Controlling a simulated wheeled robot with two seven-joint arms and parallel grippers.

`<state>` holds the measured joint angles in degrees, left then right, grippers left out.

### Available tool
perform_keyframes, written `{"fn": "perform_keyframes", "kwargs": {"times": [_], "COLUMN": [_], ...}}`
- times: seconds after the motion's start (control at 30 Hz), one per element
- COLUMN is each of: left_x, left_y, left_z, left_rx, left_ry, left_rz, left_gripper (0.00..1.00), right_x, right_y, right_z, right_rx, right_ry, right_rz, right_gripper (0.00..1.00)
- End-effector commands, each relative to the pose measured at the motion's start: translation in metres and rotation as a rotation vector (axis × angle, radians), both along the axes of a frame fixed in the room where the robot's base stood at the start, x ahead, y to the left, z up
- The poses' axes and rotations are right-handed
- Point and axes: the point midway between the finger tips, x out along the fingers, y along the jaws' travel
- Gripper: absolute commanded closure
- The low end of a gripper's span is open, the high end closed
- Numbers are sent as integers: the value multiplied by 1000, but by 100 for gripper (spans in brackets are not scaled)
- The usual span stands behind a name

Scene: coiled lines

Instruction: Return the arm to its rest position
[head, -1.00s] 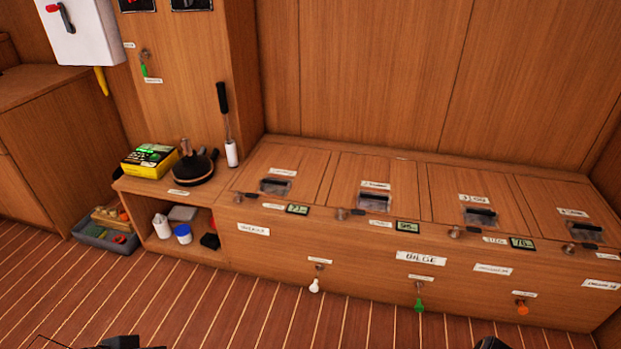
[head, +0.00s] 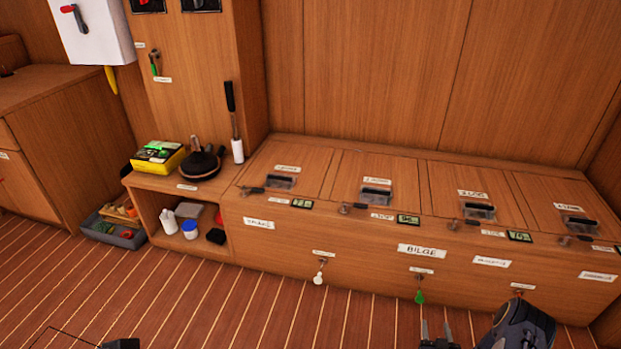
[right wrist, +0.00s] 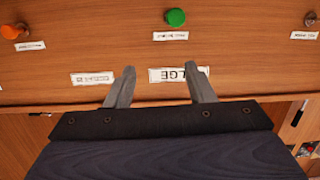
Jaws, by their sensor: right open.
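My right gripper (head: 437,333) is at the bottom edge of the head view, in front of the bench face below the green knob (head: 420,297). In the right wrist view its two fingers (right wrist: 163,88) are apart with nothing between them. They overlap the view of the BILGE label (right wrist: 180,74) on the wooden bench front. I cannot tell how far the fingertips are from that face. My left gripper does not show clearly in any view.
The bench (head: 340,255) runs along the wall, with latched lids on top and hanging knobs on its front, including a white knob (head: 318,278). A grey bin (head: 115,232) stands on the floor at left. The striped floor (head: 230,310) is clear.

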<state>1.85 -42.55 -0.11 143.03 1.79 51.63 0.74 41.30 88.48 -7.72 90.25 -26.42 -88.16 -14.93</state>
Motion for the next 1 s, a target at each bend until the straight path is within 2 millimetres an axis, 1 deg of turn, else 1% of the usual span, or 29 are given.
{"fn": "perform_keyframes", "kwargs": {"times": [0.03,0.07,0.17,0.2,0.27,0.3,0.37,0.4,0.47,0.5,0.57,0.6,0.63,0.67,0.7,0.77,0.8,0.87,0.9,0.97,1.0], "left_x": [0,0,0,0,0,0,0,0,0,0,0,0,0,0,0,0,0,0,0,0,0], "left_y": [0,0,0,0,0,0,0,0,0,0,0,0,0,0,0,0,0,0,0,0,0], "left_z": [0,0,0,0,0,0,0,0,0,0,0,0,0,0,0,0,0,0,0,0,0], "left_rx": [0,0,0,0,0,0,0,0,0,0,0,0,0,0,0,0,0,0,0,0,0], "left_ry": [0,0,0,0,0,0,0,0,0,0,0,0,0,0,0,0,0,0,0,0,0], "left_rz": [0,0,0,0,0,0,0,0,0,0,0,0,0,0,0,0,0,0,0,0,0], "left_gripper": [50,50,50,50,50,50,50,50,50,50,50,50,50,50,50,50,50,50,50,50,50], "right_x": [13,19,41,50,62,68,74,75,74,71,63,55,49,41,30,10,-5,-30,-48,-76,-94], "right_y": [-8,-12,-25,-29,-34,-36,-36,-35,-30,-25,-16,-9,-3,4,14,29,40,57,69,87,99], "right_z": [16,23,56,73,102,123,155,175,207,227,257,276,290,303,320,343,357,375,386,399,405], "right_rx": [-4,-3,4,9,22,34,55,72,98,118,150,172,189,206,231,266,291,328,350,385,404], "right_ry": [14,29,84,109,152,183,226,256,296,324,364,388,407,427,452,491,516,555,580,620,645], "right_rz": [2,4,6,8,7,8,8,7,8,10,14,19,22,28,36,50,60,81,96,121,139], "right_gripper": [51,51,51,51,51,51,51,51,51,51,51,51,51,51,51,51,51,51,51,51,51]}}
